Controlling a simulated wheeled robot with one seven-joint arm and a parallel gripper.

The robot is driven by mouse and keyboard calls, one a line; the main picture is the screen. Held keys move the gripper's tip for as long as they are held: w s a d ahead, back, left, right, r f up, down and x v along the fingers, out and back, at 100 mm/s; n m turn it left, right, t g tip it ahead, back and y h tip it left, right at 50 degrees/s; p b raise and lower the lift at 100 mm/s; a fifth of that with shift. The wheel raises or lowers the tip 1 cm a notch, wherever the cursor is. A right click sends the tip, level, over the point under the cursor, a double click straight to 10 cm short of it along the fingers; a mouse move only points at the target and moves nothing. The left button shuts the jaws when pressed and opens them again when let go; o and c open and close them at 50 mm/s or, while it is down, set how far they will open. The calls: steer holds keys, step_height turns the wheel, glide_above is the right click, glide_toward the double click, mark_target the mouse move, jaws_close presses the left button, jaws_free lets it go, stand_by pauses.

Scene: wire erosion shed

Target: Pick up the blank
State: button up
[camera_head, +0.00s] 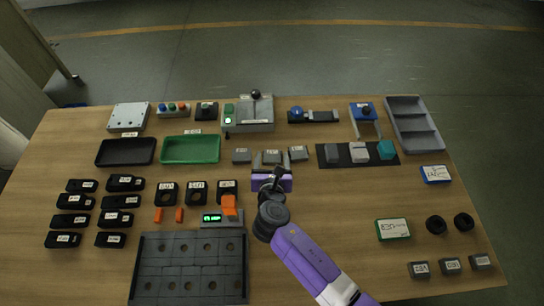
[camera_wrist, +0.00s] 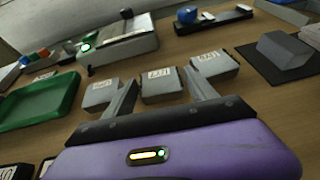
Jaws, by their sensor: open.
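Three small grey labelled blocks stand in a row at the table's middle: left block (camera_head: 241,156), middle block (camera_head: 272,157) and right block (camera_head: 299,153). Their label text is too small to read, so I cannot tell which is the blank. In the wrist view the left block (camera_wrist: 100,95), middle block (camera_wrist: 160,85) and right block (camera_wrist: 214,64) lie ahead of my gripper. My gripper (camera_head: 271,163) is open, its two fingers (camera_wrist: 160,76) reaching toward the row. The middle block appears between the fingers. I cannot tell whether they touch it.
A green tray (camera_head: 190,149) and black tray (camera_head: 125,152) lie left. A black mat (camera_head: 344,160) with blocks lies right. A grey machine (camera_head: 249,113) stands behind the row. A small display unit (camera_head: 222,217) and grey slotted plate (camera_head: 189,235) are nearer me.

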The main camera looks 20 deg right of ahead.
jaws_close()
stand_by(0.3)
steer(key=shift+r, duration=0.15)
